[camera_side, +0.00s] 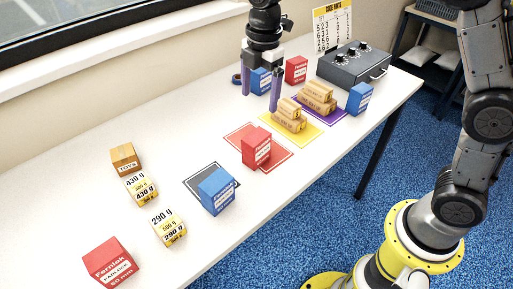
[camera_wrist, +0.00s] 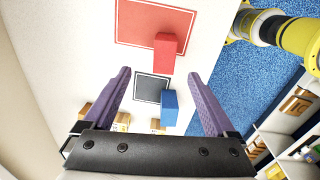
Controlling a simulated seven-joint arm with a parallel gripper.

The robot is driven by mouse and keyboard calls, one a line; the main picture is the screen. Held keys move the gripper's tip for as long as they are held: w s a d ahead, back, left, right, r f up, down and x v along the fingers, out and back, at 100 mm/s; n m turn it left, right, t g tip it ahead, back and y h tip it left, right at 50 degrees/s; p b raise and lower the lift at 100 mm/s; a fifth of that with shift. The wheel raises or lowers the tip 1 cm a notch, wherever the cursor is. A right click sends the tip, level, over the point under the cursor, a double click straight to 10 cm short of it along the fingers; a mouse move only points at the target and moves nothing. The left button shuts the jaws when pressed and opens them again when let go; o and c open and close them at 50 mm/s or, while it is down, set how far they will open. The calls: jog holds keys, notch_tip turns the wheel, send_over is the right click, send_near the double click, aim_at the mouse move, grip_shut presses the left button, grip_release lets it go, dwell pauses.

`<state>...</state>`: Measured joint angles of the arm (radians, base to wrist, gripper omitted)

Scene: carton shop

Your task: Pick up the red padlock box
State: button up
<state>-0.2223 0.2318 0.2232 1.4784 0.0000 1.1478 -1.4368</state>
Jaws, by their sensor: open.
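Three red boxes show in the side view. One (camera_side: 110,262) stands at the near left of the table, with white lettering and a padlock label. One (camera_side: 256,148) stands on the red mat (camera_side: 283,158), and one (camera_side: 296,70) stands at the back. My gripper (camera_side: 260,102) is open and empty above the back part of the table, with its purple fingers pointing down. In the wrist view, my gripper (camera_wrist: 158,76) is open, and the mat's red box (camera_wrist: 165,52) lies beyond the fingertips. The lettering on the other red boxes is too small to read surely.
A blue box (camera_side: 217,191) stands on the dark mat (camera_side: 196,181). Tan packs (camera_side: 290,116) lie on the yellow mat (camera_side: 317,134). Weight-marked packs (camera_side: 168,228) and a brown box (camera_side: 125,158) stand left. A grey device (camera_side: 352,68) stands back right.

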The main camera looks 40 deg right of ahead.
aim_at(256, 135)
jog(key=shift+g, duration=0.3)
jog(key=f, duration=0.7)
jog(key=a+f, duration=0.1)
jog(key=f, duration=0.2)
jog(key=shift+s+f, duration=0.1)
jog(key=shift+f, duration=0.25)
jog(key=shift+s+a+f, duration=0.1)
jog(key=shift+f, duration=2.85)
grip_shut()
